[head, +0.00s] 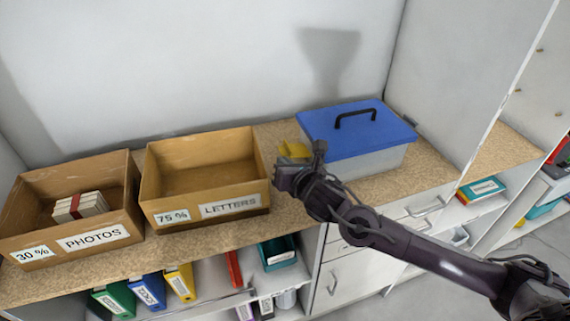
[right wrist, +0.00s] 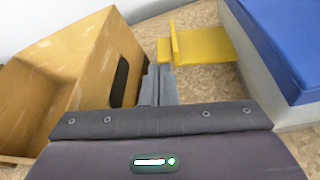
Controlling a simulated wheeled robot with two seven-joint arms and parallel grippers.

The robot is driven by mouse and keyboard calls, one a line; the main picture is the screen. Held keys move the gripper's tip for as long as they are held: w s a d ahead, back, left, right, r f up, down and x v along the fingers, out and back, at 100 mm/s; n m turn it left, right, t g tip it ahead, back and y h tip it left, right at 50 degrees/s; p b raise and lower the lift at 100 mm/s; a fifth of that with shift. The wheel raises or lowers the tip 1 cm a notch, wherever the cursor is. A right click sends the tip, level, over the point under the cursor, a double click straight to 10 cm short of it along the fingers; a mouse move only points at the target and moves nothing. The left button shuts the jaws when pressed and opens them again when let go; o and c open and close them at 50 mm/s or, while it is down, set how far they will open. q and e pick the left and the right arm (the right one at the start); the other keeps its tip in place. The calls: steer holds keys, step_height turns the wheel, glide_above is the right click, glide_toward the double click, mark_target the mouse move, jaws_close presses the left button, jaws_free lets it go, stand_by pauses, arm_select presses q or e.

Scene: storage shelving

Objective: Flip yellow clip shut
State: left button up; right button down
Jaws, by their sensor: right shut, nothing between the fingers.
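The yellow clip (head: 293,149) is at the left side of a grey storage box (head: 372,163) with a blue lid (head: 357,130). In the right wrist view the clip (right wrist: 205,48) is a flat plate standing out from the box's side, with a raised lip at its outer end, so it looks open. My right gripper (head: 291,172) is shut and empty, between the LETTERS box and the blue-lidded box. Its fingers (right wrist: 158,85) are just below and left of the clip's outer end in the wrist view; I cannot tell whether they touch it. My left gripper is not in view.
The open LETTERS box (head: 205,195) stands close to my gripper's left. Farther left is the PHOTOS box (head: 75,220) with a bundle inside. A wall (head: 230,65) closes off the back. Binders (head: 150,289) and drawers are below the counter.

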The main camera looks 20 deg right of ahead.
mark_target(290, 152)
steer(key=shift+r, duration=0.15)
steer(key=shift+d+r, duration=0.1)
steer(key=shift+r, duration=0.3)
steer(key=shift+d+r, duration=0.25)
steer(key=shift+r, duration=0.25)
steer(key=shift+d+r, duration=0.25)
steer(key=shift+r, duration=0.35)
steer(key=shift+r+p, duration=0.45)
steer(key=shift+r, duration=0.25)
